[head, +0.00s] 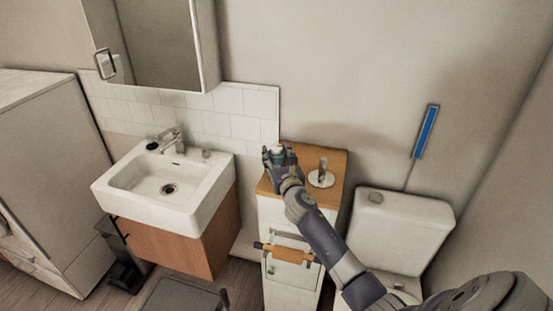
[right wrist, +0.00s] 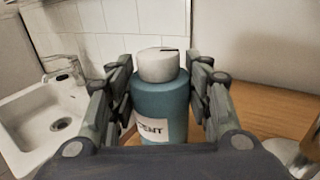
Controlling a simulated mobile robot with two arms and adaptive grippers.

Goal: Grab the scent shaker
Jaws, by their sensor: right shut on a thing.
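The scent shaker (right wrist: 162,95) is a teal bottle with a pale grey cap and a white label whose visible letters end in "ENT". In the right wrist view it stands upright between the fingers of my right gripper (right wrist: 160,100), which is shut on it. In the head view the shaker (head: 277,150) is small and partly hidden by my right gripper (head: 278,157), over the left part of the wooden top of a narrow cabinet (head: 330,160). I cannot tell whether its base touches the wood. My left gripper is not in view.
A metal holder with a round base (head: 321,178) stands right of the gripper on the cabinet top. A white sink (head: 165,185) is to the left, a toilet (head: 400,230) to the right. The tiled wall (head: 230,115) is close behind. A mirror cabinet (head: 155,45) hangs above the sink.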

